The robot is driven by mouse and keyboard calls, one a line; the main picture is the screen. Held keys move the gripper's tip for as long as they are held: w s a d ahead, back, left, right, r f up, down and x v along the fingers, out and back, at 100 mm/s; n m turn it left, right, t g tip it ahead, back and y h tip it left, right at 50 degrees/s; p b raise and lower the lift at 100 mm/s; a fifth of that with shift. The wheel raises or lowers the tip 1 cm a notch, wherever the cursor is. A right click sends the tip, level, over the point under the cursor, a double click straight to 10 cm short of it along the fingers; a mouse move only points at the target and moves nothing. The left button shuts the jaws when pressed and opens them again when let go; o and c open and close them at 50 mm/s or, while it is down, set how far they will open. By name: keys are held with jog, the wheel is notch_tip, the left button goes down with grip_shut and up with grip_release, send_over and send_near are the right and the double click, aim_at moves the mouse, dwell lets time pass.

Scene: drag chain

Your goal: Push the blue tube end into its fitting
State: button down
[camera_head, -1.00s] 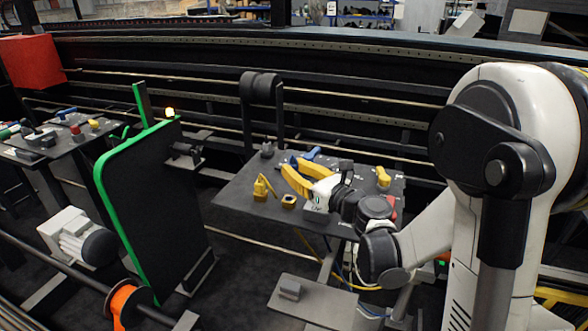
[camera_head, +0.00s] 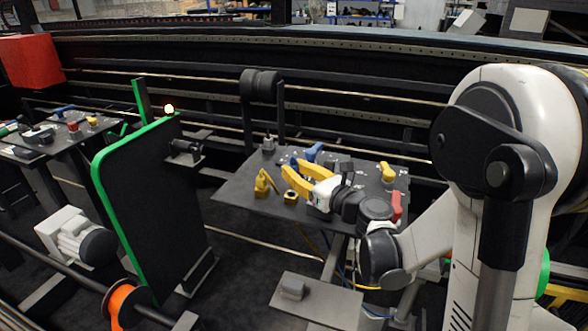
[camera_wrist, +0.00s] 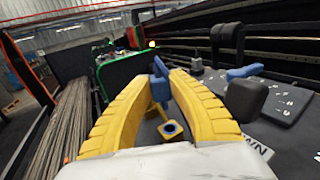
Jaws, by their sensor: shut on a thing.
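My gripper (camera_head: 295,166) has two yellow curved fingers and is over the dark panel (camera_head: 235,192). In the wrist view its fingertips (camera_wrist: 160,78) are closed around a blue piece (camera_wrist: 160,88), which appears to be the blue tube end. The same blue piece shows at the fingertips in the head view (camera_head: 294,162), mostly hidden by the fingers. A yellow square block with a dark opening (camera_wrist: 171,130) stands below and between the fingers; it also shows in the head view (camera_head: 291,197). I cannot tell which part is the fitting, or whether the tube touches it.
A blue lever (camera_head: 313,152), a yellow lever (camera_head: 387,172) and a red part (camera_head: 396,206) stand on the panel close to my gripper. A yellow upright piece (camera_head: 262,184) is left of it. A green-edged black board (camera_head: 150,205) stands further left.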

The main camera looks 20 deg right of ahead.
jog(key=shift+f+b, duration=1.05)
jog(key=shift+f, duration=0.4)
jog(key=shift+f+b, duration=0.85)
jog(key=shift+b, duration=0.25)
dwell(0.6)
jog(key=shift+r, duration=0.15)
jog(key=shift+r+p, duration=0.4)
jog(key=shift+r, duration=0.05)
jog(key=shift+f+b, duration=0.5)
jog(key=shift+b, duration=0.15)
dwell(1.6)
jog(key=c, duration=1.3)
grip_release()
jog(key=shift+o, duration=0.2)
jog(key=v, duration=1.2)
